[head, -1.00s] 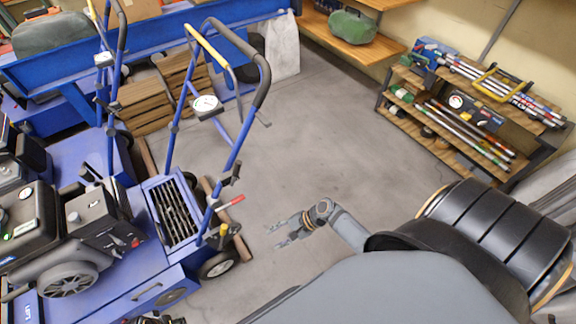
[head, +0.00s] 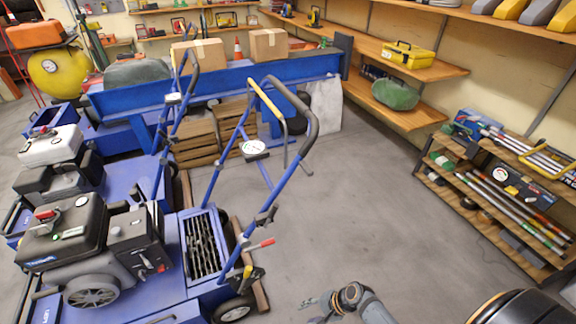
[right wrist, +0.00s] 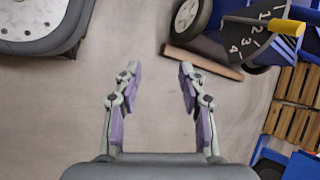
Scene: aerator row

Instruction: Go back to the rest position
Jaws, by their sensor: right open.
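My right gripper (head: 318,304) shows at the bottom of the head view, low over the bare floor to the right of the nearest blue aerator (head: 185,262). In the right wrist view the same gripper (right wrist: 158,88) has its two fingers spread apart, with only grey floor between them. It is empty and touches nothing that I can see. The aerator's wheel (right wrist: 192,18) and a numbered lever plate (right wrist: 250,38) show at the upper right there. My left gripper is in neither view.
A second aerator (head: 60,165) stands behind the first. A blue trailer (head: 225,80) with cardboard boxes (head: 268,44) is at the back. A low wooden rack (head: 480,205) with rods stands at the right. Wall shelves (head: 420,62) run above. The floor (head: 350,210) between is clear.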

